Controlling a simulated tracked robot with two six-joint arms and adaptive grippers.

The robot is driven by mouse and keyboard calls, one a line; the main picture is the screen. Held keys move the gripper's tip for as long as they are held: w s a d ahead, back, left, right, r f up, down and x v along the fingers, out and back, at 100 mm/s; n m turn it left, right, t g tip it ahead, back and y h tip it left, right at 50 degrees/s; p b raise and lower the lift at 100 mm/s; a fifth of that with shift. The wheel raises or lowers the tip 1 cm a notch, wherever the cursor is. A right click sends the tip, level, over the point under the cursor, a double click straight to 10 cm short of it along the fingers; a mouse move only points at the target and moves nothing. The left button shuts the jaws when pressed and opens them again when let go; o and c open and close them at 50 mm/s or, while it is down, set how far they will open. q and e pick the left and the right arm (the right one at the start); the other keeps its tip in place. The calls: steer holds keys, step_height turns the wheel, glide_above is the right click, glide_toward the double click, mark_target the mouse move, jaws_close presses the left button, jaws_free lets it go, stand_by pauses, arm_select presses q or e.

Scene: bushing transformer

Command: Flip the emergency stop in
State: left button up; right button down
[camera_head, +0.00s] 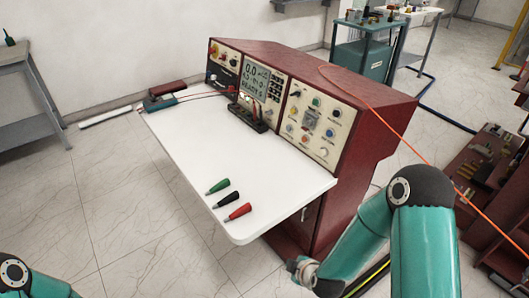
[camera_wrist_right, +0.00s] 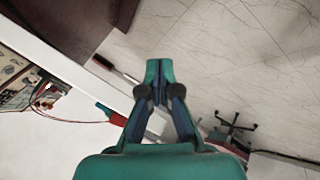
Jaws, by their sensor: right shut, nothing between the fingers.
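The dark red control console (camera_head: 370,128) stands behind a white worktop (camera_head: 215,150). A red knob on a yellow base (camera_head: 213,49), which looks like the emergency stop, sits at the upper left of its panel. It is too small to tell if it is in or out. My right gripper (camera_wrist_right: 159,68) is shut and empty in the right wrist view, apart from the console panel. In the head view my right arm bends down at the lower right, away from the knob. Only a piece of my left arm shows at the lower left; its gripper is out of view.
A green probe (camera_head: 218,186), a black probe (camera_head: 227,199) and a red probe (camera_head: 238,211) lie near the worktop's front edge. An orange cable (camera_head: 390,125) hangs across the right side. Tiled floor lies open at left.

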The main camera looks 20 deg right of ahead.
steer(key=s+a+f+m+g+y, duration=0.1)
steer(key=s+a+m+g, duration=0.1)
steer(key=s+m, duration=0.2)
steer(key=s+a+f+m+g+y, duration=0.1)
steer(key=s+a+f+m+g, duration=0.1)
steer(key=s+m, duration=0.3)
steer(key=s+a+f+m+g+y+p, duration=0.1)
steer(key=s+a+f+m+g, duration=0.1)
steer(key=s, duration=0.5)
steer(key=a+m+g, duration=0.1)
steer(key=m, duration=0.1)
steer(key=shift+s+a+f+m, duration=0.25)
steer(key=shift+s+m, duration=0.05)
steer(key=shift+w, duration=0.1)
